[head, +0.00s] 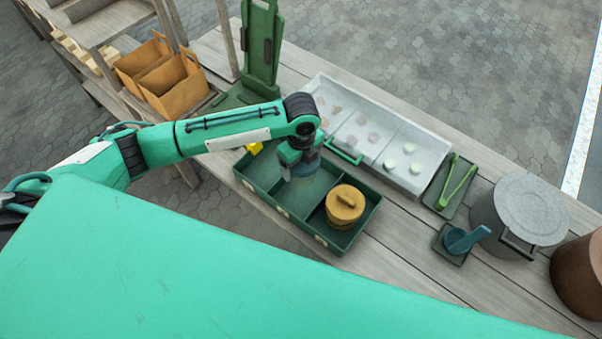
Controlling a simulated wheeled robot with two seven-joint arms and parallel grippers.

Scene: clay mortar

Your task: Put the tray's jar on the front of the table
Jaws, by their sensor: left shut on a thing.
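A dark green compartmented tray (262,188) lies on the wooden table (385,262). An ochre jar (343,206) with a lid and a bar handle stands upright in its right compartment. My left gripper (297,168) points down over the tray's middle compartment, left of the ochre jar and apart from it. It is shut on a blue-grey round thing (296,172), mostly hidden under the gripper; I cannot tell whether that thing touches the tray floor. Something yellow (255,148) shows in the left compartment. My right gripper is not in view.
A white tray (432,148) with round pieces lies behind the green tray. To the right are green tongs (458,180) on a dark tray, a blue mortar (458,240) with pestle, a grey lidded pot (520,210) and a brown pot (580,275). Bare table lies right of the green tray.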

